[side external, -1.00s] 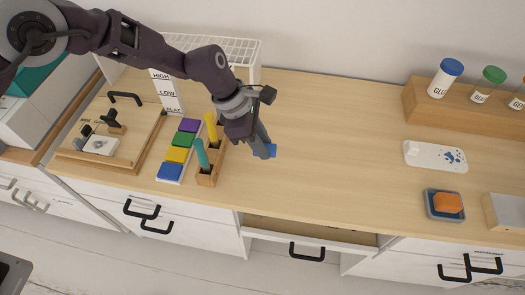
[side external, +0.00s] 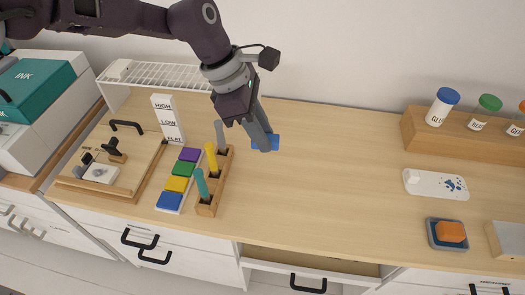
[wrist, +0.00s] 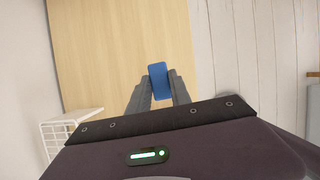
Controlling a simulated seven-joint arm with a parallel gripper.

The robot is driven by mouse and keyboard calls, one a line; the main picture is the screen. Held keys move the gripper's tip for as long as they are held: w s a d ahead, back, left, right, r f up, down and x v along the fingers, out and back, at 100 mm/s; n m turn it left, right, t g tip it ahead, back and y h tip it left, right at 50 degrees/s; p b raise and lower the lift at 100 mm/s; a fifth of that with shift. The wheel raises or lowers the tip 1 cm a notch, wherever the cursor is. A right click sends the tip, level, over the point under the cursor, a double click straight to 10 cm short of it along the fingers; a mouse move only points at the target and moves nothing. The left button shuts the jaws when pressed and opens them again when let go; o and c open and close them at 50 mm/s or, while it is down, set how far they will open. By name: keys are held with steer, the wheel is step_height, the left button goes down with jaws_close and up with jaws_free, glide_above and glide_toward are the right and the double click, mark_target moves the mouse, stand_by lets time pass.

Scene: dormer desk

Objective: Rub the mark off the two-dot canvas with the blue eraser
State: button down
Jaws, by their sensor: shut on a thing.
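My gripper (side external: 259,140) is shut on the blue eraser (side external: 274,142), above the back left part of the desk. In the wrist view the eraser (wrist: 158,76) sits between the two grey fingertips (wrist: 159,88), with its far end sticking out past them. I cannot make out a canvas with two dots in either view. A white board (side external: 436,184) with blue spots and a small white block at its left end lies on the right of the desk, well away from my gripper.
Jars on a wooden riser (side external: 425,136) and an orange sponge (side external: 450,232) are at right. The middle is clear. A front drawer (side external: 350,267) stands partly open.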

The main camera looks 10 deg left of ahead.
steer(key=w+a, duration=0.3)
steer(key=a, duration=0.9)
steer(key=w+a, duration=0.3)
steer(key=a, duration=0.8)
steer(key=s+a, duration=0.4)
steer(key=a, duration=0.7)
steer(key=s+a, duration=0.4)
steer(key=a, duration=0.8)
steer(key=shift+w+f, duration=0.15)
steer(key=shift+f, duration=9)
steer(key=shift+a+r, duration=0.4)
steer(key=shift+a, duration=0.75)
steer(key=shift+d, duration=1.2)
steer(key=shift+a, duration=1.25)
steer(key=shift+d, duration=1.1)
steer(key=shift+a, duration=0.75)
steer(key=shift+d, duration=0.8)
steer(key=shift+d+r, duration=0.15)
steer(key=shift+r, duration=0.05)
steer(key=shift+f, duration=0.1)
step_height(320, 180, up, 6)
